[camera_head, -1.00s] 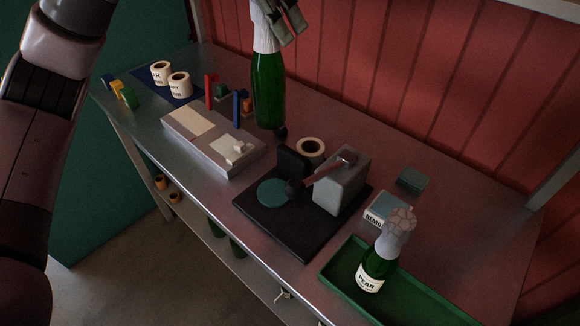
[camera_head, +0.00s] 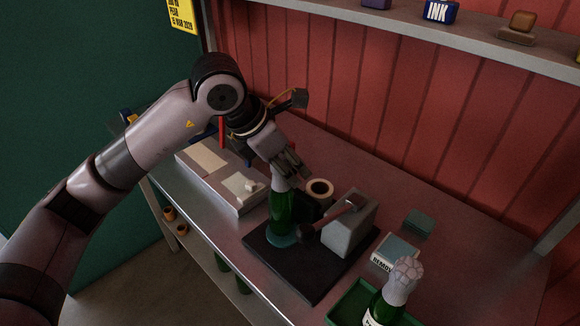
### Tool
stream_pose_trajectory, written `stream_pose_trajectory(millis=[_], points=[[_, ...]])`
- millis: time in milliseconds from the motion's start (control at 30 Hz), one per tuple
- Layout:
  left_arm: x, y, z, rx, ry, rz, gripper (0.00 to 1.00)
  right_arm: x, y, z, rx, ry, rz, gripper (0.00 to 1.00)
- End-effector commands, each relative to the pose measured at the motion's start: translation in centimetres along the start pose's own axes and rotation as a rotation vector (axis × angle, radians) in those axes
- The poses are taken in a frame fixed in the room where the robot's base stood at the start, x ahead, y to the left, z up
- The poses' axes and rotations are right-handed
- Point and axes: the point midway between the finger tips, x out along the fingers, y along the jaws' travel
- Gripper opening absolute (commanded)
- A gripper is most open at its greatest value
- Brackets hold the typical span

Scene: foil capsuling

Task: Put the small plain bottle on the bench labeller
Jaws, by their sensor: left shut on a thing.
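The small plain bottle (camera_head: 282,214) is green glass with a pale foil neck and no label that I can see. It is upright over the teal round pad (camera_head: 279,241) of the bench labeller (camera_head: 300,274), a black base with a grey block and a lever arm. Its bottom meets the pad in the picture; I cannot tell whether it rests or hovers slightly. My left gripper (camera_head: 287,172) is shut on its neck from above. The lever's dark knob is close to the bottle's right side. My right gripper is not in view.
A labelled, foiled bottle (camera_head: 387,300) stands in a green tray (camera_head: 347,308) at front right. A box marked REMOV (camera_head: 395,255) and a teal block (camera_head: 419,223) are right of the labeller. A label roll (camera_head: 320,189) is behind it. A grey flat station (camera_head: 235,198) lies left.

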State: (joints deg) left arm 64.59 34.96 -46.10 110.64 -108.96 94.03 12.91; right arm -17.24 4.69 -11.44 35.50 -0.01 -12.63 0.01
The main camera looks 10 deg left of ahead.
Motion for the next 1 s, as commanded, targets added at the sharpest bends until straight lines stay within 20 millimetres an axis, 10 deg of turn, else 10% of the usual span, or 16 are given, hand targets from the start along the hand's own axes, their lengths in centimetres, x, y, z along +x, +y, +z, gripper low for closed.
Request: stream_pose_trajectory(millis=[467,500,1000], points=[[1.17,0.02,-0.63,0.002,-0.005,0.002,0.0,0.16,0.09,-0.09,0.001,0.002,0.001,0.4],[1.25,0.01,-0.71,0.001,-0.002,0.001,0.29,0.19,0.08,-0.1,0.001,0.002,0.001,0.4],[1.14,0.01,-0.65,0.001,-0.002,0.001,0.49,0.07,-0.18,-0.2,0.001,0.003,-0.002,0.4]])
